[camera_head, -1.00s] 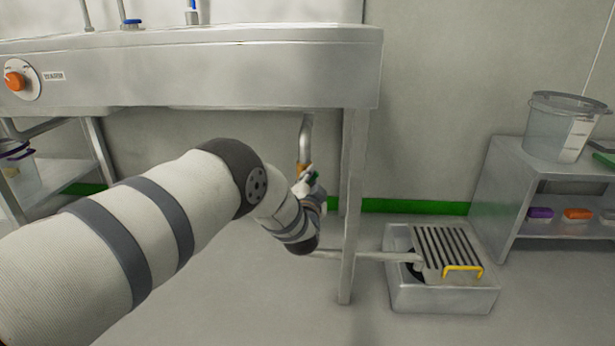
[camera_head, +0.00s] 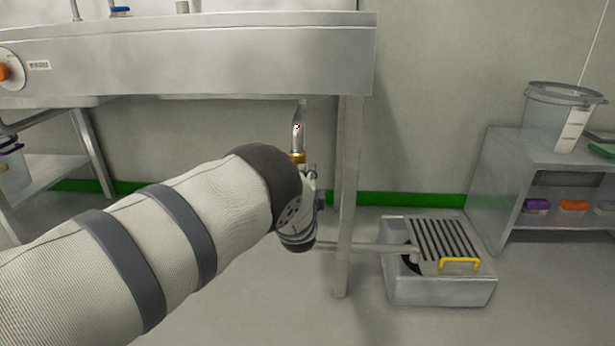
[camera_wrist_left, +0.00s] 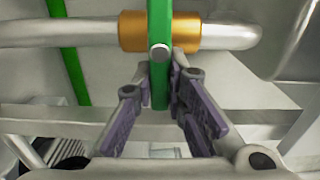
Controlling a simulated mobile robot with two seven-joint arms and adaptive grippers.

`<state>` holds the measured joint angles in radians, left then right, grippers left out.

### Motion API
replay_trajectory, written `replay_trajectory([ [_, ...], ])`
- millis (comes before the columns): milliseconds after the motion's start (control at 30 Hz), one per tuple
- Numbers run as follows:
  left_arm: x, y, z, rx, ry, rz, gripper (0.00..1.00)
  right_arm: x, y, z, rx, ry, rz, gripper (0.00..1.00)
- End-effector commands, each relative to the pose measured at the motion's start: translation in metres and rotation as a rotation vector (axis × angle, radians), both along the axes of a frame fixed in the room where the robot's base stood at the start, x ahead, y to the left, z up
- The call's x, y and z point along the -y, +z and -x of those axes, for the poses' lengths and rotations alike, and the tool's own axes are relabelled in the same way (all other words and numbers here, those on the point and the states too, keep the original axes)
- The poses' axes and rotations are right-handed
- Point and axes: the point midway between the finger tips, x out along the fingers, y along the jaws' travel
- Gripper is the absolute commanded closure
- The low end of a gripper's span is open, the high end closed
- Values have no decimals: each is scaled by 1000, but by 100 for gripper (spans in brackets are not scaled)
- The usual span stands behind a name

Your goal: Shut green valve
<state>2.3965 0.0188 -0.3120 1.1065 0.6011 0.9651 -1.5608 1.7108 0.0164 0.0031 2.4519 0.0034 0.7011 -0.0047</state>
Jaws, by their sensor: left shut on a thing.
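The green valve handle (camera_wrist_left: 160,70) stands as a flat bar across the brass valve body (camera_wrist_left: 188,31) in the left wrist view. My left gripper (camera_wrist_left: 172,97) is shut on the handle's lower end, one finger on each side of it. The bar lies crosswise to the steel pipe (camera_wrist_left: 75,33). In the head view the brass fitting (camera_head: 298,157) shows under the steel sink, just above my left wrist; my arm hides the green handle there. My right gripper is not in view.
The steel sink (camera_head: 200,60) overhangs my arm, and its leg (camera_head: 347,200) stands close to the right of my wrist. A floor drain box (camera_head: 440,290) with a slatted grate and a shelf unit (camera_head: 485,185) stand farther right.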

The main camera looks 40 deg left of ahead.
Motion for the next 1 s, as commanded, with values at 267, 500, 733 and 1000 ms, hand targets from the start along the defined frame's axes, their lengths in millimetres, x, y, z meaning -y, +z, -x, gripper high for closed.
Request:
replay_trajectory([
  [267, -2, -3, 2, -27, 6, -36, 100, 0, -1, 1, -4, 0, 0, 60],
  [500, -3, -4, 2, -30, 6, -39, 100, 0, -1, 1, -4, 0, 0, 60],
  [733, -3, -4, 2, -30, 6, -39, 69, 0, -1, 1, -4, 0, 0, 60],
  [1000, -1, -2, 1, -26, 3, -39, 67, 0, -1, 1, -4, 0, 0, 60],
])
